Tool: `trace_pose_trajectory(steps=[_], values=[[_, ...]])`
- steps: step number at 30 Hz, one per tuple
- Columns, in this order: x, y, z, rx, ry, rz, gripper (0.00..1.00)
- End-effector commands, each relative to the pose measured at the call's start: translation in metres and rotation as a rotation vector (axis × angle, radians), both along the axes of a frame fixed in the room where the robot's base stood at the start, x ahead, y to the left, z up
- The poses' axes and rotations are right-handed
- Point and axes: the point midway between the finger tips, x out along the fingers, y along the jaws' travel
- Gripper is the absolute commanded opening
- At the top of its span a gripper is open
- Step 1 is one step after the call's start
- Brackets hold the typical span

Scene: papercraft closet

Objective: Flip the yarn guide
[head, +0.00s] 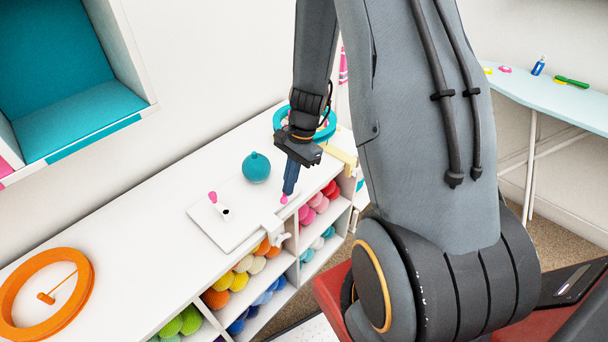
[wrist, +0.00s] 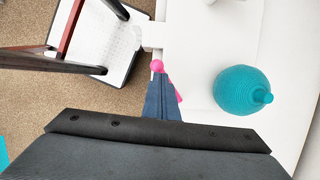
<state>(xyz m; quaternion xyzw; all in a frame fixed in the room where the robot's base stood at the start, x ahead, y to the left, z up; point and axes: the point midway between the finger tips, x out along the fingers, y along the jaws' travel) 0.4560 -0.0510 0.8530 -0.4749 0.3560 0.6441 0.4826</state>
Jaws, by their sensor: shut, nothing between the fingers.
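A white winder board (head: 222,232) lies on the white shelf top, with a teal yarn ball (head: 256,167) standing at its far side. A small pink-tipped part, which looks like the yarn guide (head: 283,199), is at the board's right end near the shelf's front edge. My gripper (head: 289,188) points down, shut and empty, with its blue fingertips right at this pink part. In the wrist view the pink knob (wrist: 157,66) shows just beyond the fingertips (wrist: 162,80), and a pink strip shows along their right side. The fingers hide much of the part; I cannot tell whether they touch it.
A pink-knobbed peg (head: 212,196) stands on the board's left part. A white clamp (head: 279,234) grips the shelf edge. An orange ring (head: 45,292) lies at the left, and a teal ring (head: 325,130) is behind my gripper. Cubbies below hold colored yarn. The shelf between is clear.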

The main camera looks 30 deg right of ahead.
Motion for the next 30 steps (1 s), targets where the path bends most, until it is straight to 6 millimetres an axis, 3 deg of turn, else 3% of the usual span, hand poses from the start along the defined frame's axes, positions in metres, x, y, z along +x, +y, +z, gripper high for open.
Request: trace_pose_trajectory(steps=[16,30], values=[[0.011,0.019,0.0,0.0,0.001,-0.432,0.0],[0.016,0.023,0.0,0.001,0.0,-0.423,0.0]])
